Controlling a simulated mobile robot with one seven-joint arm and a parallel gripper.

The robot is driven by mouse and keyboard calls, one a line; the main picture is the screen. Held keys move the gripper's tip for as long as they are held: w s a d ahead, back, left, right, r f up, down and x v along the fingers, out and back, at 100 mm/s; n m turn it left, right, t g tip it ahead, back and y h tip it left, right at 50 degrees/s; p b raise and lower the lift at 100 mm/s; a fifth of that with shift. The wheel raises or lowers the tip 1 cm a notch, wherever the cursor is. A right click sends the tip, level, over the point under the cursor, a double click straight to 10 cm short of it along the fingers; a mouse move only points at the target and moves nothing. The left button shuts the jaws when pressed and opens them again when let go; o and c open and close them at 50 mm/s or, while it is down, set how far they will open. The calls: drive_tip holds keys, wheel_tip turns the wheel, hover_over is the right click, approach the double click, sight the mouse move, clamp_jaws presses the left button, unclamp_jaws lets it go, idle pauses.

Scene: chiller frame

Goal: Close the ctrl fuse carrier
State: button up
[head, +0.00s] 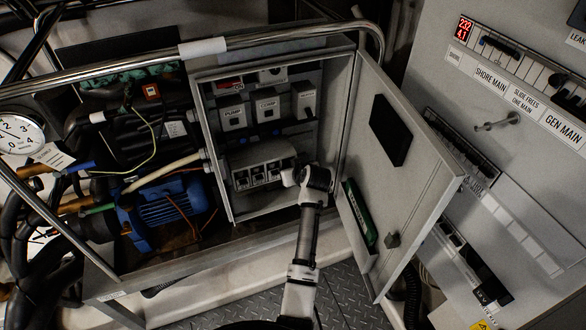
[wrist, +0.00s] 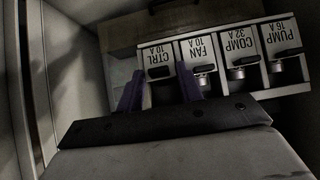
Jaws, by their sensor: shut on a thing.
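The fuse block is a pale row of carriers (head: 255,164) low inside the open control box. In the wrist view its labels appear upside down. The ctrl fuse carrier (wrist: 160,73), labelled CTRL 10 A, is at the left end of the row there. My gripper (wrist: 158,90) has one purple finger on each side of it and is shut on it. The fingers and the dark gripper body hide its lower part, and its tilt cannot be told. In the head view my gripper (head: 297,177) is at the block's right end.
The fan (wrist: 202,68), comp (wrist: 237,66) and pump (wrist: 276,65) carriers stand beside it. The box door (head: 410,150) is open on the right. A steel rail (head: 130,62) runs above the box. A blue motor (head: 165,203) lies to its left.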

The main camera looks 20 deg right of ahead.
idle(0.3)
drive_tip(key=o, duration=0.7)
drive_tip(key=b+v, duration=0.2)
drive_tip(key=v, duration=1.1)
drive_tip(key=shift+s+r, duration=0.25)
